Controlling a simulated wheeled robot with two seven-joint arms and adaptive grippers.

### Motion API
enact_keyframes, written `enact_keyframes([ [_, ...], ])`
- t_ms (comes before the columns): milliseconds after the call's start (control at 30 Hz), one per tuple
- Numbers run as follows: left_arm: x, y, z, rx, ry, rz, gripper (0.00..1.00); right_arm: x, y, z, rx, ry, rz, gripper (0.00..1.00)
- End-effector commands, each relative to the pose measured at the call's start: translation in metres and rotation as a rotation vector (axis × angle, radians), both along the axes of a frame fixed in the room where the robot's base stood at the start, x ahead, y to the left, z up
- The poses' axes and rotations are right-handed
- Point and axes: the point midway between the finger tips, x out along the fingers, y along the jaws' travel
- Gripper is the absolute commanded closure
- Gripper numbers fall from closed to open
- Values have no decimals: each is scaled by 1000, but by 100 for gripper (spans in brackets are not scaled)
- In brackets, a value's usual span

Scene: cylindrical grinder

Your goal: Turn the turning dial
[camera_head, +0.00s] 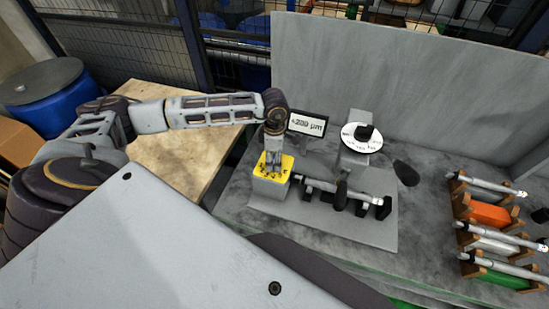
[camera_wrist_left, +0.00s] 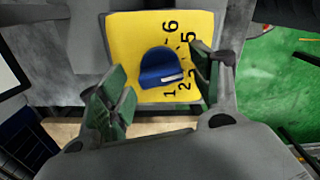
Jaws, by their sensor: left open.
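The turning dial (camera_wrist_left: 162,68) is a blue knob on a yellow numbered plate (camera_wrist_left: 125,35) in the left wrist view. In the head view the yellow plate (camera_head: 262,172) tops a grey block, and my gripper hides the knob. My left gripper (camera_head: 273,162) points down over the plate. In the left wrist view its two green-padded fingers (camera_wrist_left: 160,95) are apart, one on each side of the knob. The knob sits between them, with a visible gap to the left finger; I cannot tell whether the right finger touches. My right gripper is not in view.
A small display (camera_head: 307,124) reading "200 µm" stands behind the dial. A grinder with a white disc (camera_head: 361,138) and a held shaft (camera_head: 325,187) is to the right. Racks with shafts (camera_head: 489,214) stand far right. A tall grey panel (camera_head: 400,80) closes the back.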

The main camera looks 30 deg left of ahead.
Motion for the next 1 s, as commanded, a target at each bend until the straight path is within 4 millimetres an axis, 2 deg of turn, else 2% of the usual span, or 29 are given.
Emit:
enact_keyframes([
  [200,0,0,-12,-1,0,-1,36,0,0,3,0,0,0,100],
  [533,0,0,-14,0,0,-1,37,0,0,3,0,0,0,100],
  [867,0,0,-14,-1,0,-1,79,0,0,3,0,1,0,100],
  [1000,0,0,-14,-1,0,1,81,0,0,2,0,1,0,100],
])
